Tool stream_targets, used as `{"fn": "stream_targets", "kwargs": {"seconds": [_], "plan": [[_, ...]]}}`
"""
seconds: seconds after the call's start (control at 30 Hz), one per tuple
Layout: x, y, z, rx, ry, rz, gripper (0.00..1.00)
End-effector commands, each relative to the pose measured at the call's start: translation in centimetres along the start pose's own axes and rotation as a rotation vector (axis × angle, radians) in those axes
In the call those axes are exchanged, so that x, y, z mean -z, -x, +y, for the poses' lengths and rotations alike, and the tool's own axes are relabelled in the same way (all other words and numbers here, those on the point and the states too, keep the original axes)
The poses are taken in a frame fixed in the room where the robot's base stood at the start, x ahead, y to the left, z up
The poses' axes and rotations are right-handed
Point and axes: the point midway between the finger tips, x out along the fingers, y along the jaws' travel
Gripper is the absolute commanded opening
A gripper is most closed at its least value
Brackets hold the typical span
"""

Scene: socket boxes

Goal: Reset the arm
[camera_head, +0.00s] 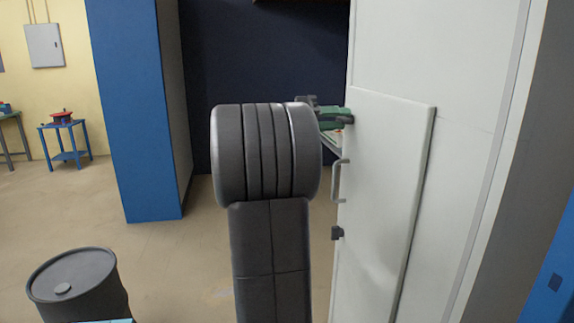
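My dark grey arm stands in the middle of the view and hides part of what lies behind it.
A door handle (336,181) and a dark latch (337,233) are on the cabinet's left edge, close to my arm. A dark barrel (75,285) stands at the lower left. A blue column (130,110) and a small blue table (65,142) are farther back.

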Motion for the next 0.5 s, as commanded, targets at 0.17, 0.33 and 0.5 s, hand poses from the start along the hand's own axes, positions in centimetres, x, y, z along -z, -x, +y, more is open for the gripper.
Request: {"fn": "stream_targets", "kwargs": {"seconds": [0.17,0.33,0.5], "plan": [[-0.06,0.01,0.00,0.000,-0.132,0.000,0.33],[-0.01,0.01,0.11,0.000,-0.200,0.000,0.33],[0.03,0.01,0.18,-0.001,-0.219,0.000,0.33]]}}
